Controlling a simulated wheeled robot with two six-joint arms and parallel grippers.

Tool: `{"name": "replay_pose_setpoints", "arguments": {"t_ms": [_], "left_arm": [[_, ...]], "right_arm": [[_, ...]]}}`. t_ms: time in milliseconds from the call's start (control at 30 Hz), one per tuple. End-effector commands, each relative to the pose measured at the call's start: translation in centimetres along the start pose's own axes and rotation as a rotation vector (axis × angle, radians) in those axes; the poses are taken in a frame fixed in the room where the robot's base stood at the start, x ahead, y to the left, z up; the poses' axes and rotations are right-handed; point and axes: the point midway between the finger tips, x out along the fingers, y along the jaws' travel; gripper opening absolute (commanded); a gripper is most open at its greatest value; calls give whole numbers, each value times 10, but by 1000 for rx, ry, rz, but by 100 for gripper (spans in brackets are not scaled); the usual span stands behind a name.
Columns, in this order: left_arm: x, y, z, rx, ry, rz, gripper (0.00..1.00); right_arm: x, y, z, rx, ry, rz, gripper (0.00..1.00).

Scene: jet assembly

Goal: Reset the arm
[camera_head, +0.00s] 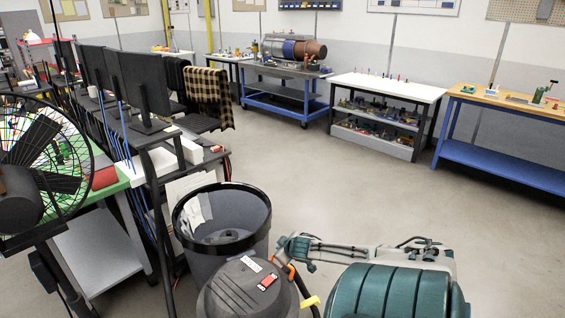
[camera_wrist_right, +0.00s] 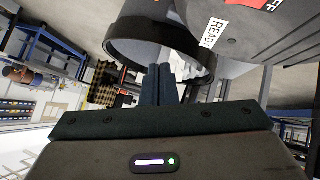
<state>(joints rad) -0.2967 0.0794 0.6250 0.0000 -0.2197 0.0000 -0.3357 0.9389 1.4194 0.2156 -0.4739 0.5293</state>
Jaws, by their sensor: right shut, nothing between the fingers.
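My right gripper (camera_head: 284,242) shows in the head view at the lower middle, just right of the black bin's rim, with my arm reaching in from the right. In the right wrist view its two dark fingers (camera_wrist_right: 160,84) lie together, shut with nothing between them, and point toward the bin's opening. My left gripper is not in view.
A black bin (camera_head: 250,225) with pale crumpled scraps stands close by. A black canister (camera_head: 240,292) with a white label and a red label stands in front of it. A cluttered desk with monitors (camera_head: 140,85) and a fan (camera_head: 40,160) are at left. Open floor (camera_head: 330,180) lies beyond.

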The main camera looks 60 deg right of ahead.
Motion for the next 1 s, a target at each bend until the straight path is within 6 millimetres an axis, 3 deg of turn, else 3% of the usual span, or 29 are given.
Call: {"name": "replay_pose_setpoints", "arguments": {"t_ms": [367, 467, 567, 667, 800, 867, 1000], "left_arm": [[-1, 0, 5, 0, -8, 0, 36], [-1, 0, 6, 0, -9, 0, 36], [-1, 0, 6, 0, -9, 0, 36], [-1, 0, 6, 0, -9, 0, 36], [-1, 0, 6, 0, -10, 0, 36], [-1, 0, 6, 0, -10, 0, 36], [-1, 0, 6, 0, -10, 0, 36]], "right_arm": [[-6, 1, 0, 2, 0, -1, 0], [-3, -2, 13, 5, -13, 0, 0], [7, -12, 51, 13, -53, 3, 0], [17, -34, 113, 19, -120, 0, 0], [22, -83, 209, 13, -227, -24, 0], [20, -108, 247, 6, -272, -40, 0], [5, -174, 330, -12, -370, -93, 0]]}}
